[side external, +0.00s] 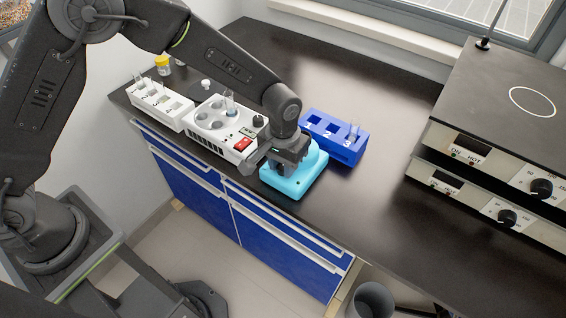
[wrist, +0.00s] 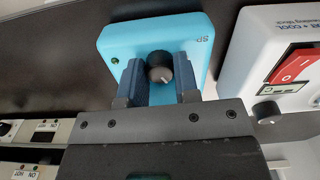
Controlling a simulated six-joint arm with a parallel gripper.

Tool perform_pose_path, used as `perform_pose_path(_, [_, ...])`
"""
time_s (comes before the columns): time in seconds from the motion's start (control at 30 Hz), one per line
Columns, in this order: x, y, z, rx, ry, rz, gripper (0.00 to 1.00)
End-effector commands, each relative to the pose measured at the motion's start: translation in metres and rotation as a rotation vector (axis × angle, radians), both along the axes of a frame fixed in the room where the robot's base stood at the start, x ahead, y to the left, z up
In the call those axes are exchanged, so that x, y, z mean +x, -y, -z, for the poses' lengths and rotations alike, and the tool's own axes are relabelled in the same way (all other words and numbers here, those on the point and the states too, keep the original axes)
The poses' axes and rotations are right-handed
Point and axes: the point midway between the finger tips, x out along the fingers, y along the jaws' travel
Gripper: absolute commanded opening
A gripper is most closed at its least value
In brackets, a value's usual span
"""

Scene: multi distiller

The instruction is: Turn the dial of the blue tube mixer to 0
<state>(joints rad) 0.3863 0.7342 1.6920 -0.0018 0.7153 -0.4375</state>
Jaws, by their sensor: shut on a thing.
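The blue tube mixer (side external: 293,187) is a light-blue box near the front edge of the black bench. In the wrist view its face (wrist: 188,33) shows a black dial (wrist: 159,68) with a pale pointer line, a small green light and the printed letters "SP". My gripper (wrist: 160,80) is shut on the dial, with one dark finger on each side of it. In the side view my gripper (side external: 277,168) covers the dial and part of the mixer. The number that the dial points to cannot be read.
A white heating block (side external: 215,128) with a red switch stands close to the left of the mixer. A dark-blue tube rack (side external: 335,140) is just behind it. A white rack (side external: 160,103) stands at far left, stacked hot plates (side external: 500,120) at right. Bench right of the mixer is clear.

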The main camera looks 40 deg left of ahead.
Motion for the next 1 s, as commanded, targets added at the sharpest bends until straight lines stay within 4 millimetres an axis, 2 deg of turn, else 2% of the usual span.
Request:
perform_pose_path(0.23, [0.0003,0.0003,-0.0001,0.001,0.001,-0.186,0.05])
perform_pose_path(0.6, [0.0004,0.0002,-0.0001,0.0,0.002,-0.218,0.05])
perform_pose_path(0.63, [0.0004,0.0002,-0.0001,0.0,0.002,-0.217,0.32])
perform_pose_path(0.87, [0.0003,0.0001,0.0,0.001,0.001,-0.217,0.54])
perform_pose_path(1.0, [0.0002,0.0,0.0,0.001,0.001,-0.217,0.55])
